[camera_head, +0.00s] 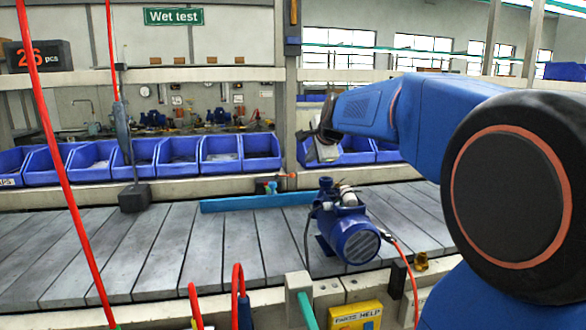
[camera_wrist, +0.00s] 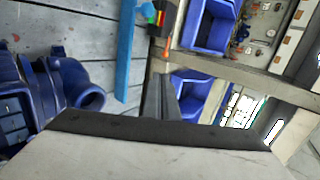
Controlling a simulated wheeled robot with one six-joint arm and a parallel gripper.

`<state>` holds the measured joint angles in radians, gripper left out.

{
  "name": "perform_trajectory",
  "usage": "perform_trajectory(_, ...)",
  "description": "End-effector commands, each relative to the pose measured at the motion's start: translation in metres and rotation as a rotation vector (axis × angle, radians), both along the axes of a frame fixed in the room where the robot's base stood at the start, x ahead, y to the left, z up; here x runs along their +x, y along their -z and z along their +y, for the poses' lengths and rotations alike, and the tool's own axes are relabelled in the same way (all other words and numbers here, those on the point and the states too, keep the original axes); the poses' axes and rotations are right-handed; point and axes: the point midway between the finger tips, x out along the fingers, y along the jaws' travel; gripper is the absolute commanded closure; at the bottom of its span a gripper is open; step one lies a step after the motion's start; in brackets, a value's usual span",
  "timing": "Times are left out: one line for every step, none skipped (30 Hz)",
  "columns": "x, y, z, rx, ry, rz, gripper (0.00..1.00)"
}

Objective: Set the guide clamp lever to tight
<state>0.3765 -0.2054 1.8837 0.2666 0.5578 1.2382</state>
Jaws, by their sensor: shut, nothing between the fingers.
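The guide clamp (camera_head: 271,187) sits at the far edge of the conveyor, behind the blue guide rail (camera_head: 255,202). A short lever with an orange knob (camera_head: 292,175) sticks out from it to the right. In the wrist view the clamp (camera_wrist: 158,14) shows green, orange and red parts at the top, and the orange knob (camera_wrist: 165,54) lies just beyond my fingers. My gripper (camera_head: 318,154) is above and right of the knob in the head view. In the wrist view my gripper (camera_wrist: 159,84) is shut and empty, apart from the lever. Marks for its setting are too small to read.
A blue pump (camera_head: 350,232) stands on the slatted conveyor (camera_head: 150,240), below my gripper; it also shows at left in the wrist view (camera_wrist: 68,85). Blue bins (camera_head: 240,153) line the shelf behind. A hanging tool (camera_head: 122,130) and red hoses are at left.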

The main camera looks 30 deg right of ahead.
Motion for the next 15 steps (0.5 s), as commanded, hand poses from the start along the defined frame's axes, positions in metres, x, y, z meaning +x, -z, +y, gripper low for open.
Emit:
perform_trajectory(0.004, 0.004, -0.001, 0.001, -0.001, 0.002, 1.00)
perform_trajectory(0.006, 0.006, -0.001, 0.001, -0.001, 0.003, 1.00)
perform_trajectory(0.011, 0.010, -0.002, 0.001, -0.001, 0.004, 1.00)
perform_trajectory(0.014, 0.012, -0.002, 0.001, -0.001, 0.004, 1.00)
perform_trajectory(0.018, 0.015, -0.003, 0.001, -0.001, 0.004, 1.00)
perform_trajectory(0.023, 0.019, -0.004, 0.001, -0.001, 0.004, 1.00)
perform_trajectory(0.028, 0.023, -0.005, 0.002, -0.002, 0.005, 1.00)
perform_trajectory(0.032, 0.026, -0.006, 0.001, -0.002, 0.005, 1.00)
perform_trajectory(0.037, 0.030, -0.007, 0.001, -0.001, 0.004, 1.00)
perform_trajectory(0.041, 0.033, -0.008, 0.001, -0.001, 0.004, 1.00)
perform_trajectory(0.046, 0.037, -0.009, 0.001, -0.001, 0.005, 1.00)
perform_trajectory(0.051, 0.041, -0.010, 0.001, -0.001, 0.004, 1.00)
perform_trajectory(0.055, 0.044, -0.011, 0.001, -0.001, 0.004, 1.00)
perform_trajectory(0.059, 0.047, -0.012, 0.001, -0.001, 0.004, 1.00)
perform_trajectory(0.065, 0.052, -0.013, 0.001, -0.001, 0.005, 1.00)
